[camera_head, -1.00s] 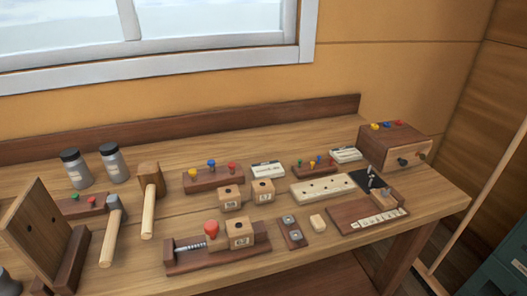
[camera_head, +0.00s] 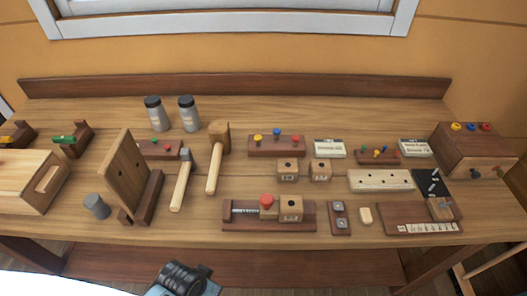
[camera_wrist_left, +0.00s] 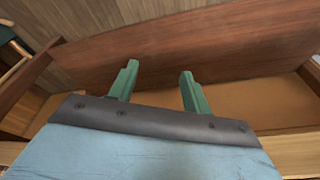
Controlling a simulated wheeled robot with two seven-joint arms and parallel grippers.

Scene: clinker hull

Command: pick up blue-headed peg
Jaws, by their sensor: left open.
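A blue-headed peg (camera_head: 277,133) stands upright in a dark wooden block (camera_head: 277,148), between a yellow-headed peg (camera_head: 258,138) and a red-headed peg (camera_head: 297,139). Other blue heads show in a smaller rack (camera_head: 378,158) to the right and on top of the dark box (camera_head: 471,127) at the far right. My left gripper (camera_wrist_left: 159,70) shows in the left wrist view with its two green fingers apart and nothing between them. No peg is visible there. A part of my arm shows at the bottom of the head view. My right gripper is not in view.
Bare bench lies behind the block.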

